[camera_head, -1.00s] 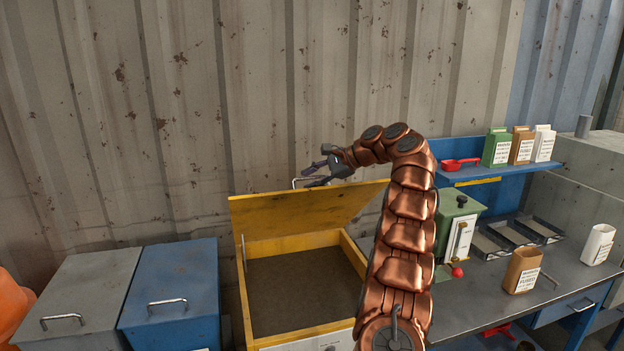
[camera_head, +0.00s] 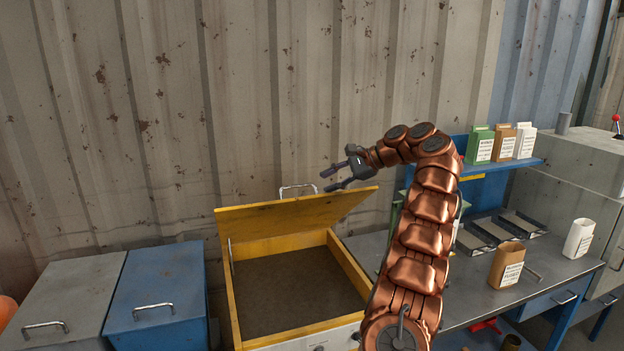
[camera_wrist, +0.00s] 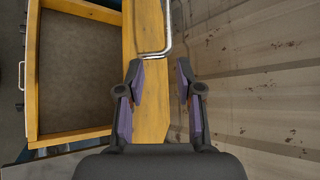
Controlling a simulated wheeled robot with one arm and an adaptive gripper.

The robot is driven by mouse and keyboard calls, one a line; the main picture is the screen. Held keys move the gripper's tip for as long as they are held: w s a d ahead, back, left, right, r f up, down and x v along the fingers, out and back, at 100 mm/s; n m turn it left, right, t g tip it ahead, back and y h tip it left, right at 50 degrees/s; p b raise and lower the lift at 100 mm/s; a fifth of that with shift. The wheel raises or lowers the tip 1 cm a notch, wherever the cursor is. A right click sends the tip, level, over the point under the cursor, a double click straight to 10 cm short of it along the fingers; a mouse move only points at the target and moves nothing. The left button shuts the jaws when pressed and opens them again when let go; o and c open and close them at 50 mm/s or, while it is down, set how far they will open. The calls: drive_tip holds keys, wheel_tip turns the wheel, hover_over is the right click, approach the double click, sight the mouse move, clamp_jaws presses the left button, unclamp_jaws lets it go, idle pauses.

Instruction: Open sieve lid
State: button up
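The yellow sieve box (camera_head: 233,291) stands in the middle of the head view, with dark brown material inside. Its yellow lid (camera_head: 290,216) is raised and leans back toward the wall, with a metal handle (camera_head: 297,190) at its top edge. My gripper (camera_head: 328,181) is open and empty, just right of the handle and apart from it. In the wrist view the lid (camera_wrist: 148,95) lies beneath my open gripper (camera_wrist: 160,72), and the handle (camera_wrist: 167,40) shows ahead of the fingertips. The box interior (camera_wrist: 80,75) shows at left there.
A blue bin (camera_head: 160,290) and a grey bin (camera_head: 65,300) stand left of the box. A workbench (camera_head: 480,300) with trays (camera_head: 500,228) and a brown container (camera_head: 506,265) stands at right. A corrugated wall (camera_head: 250,90) is close behind the lid.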

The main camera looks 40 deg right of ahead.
sight(342, 193)
drive_tip(key=shift+s+d, duration=1)
drive_tip(key=shift+s, duration=0.25)
